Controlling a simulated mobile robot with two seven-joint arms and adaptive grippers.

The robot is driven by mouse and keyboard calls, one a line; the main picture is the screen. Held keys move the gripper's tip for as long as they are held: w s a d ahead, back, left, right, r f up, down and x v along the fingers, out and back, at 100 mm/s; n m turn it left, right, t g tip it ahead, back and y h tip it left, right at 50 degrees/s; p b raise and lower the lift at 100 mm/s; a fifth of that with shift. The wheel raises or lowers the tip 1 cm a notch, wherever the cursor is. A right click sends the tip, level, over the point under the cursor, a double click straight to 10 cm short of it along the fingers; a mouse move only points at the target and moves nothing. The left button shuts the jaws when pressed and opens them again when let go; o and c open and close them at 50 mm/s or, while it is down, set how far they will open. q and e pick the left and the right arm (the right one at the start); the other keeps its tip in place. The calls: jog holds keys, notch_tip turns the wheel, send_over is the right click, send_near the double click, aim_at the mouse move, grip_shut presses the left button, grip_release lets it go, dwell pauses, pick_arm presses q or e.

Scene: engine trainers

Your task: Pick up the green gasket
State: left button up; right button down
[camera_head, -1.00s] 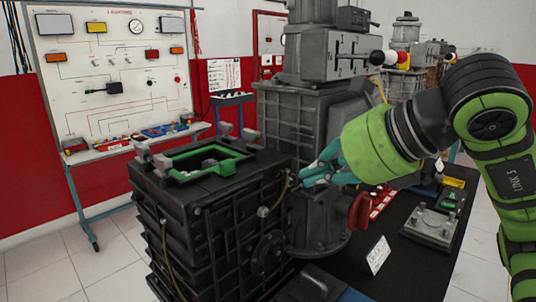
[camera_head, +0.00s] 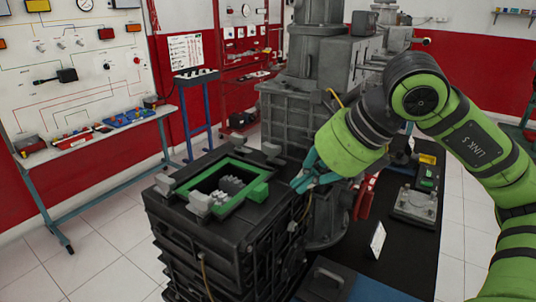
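The green gasket (camera_head: 258,193) is a rectangular frame lying around the opening on top of the black engine housing (camera_head: 195,228). It has a raised green block on its right side, and gear teeth show inside the opening. My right gripper (camera_head: 297,186), with teal fingers, is just right of the gasket, near the housing's upper right edge. Its fingers look slightly apart with nothing between them. A gap shows between it and the gasket. My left gripper is not in view.
Grey clamp-like blocks (camera_head: 199,203) stand around the gasket. A tall grey machine (camera_head: 290,118) rises behind my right gripper. A black table (camera_head: 402,242) holds a grey metal part (camera_head: 415,205) and a small white card (camera_head: 378,240). A wiring panel (camera_head: 85,75) stands at left.

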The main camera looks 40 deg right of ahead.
jog(key=p, duration=0.5)
send_near(262, 183)
jog(key=x, duration=0.5)
jog(key=shift+w+a+r, duration=0.15)
jog(key=shift+w+r, duration=0.1)
jog(key=shift+w, duration=0.15)
jog(key=shift+x, duration=0.85)
jog(key=shift+f+b, duration=0.35)
jog(key=shift+f, duration=0.05)
jog(key=shift+s, duration=0.1)
jog(key=shift+s+f, duration=0.1)
jog(key=shift+f, duration=0.05)
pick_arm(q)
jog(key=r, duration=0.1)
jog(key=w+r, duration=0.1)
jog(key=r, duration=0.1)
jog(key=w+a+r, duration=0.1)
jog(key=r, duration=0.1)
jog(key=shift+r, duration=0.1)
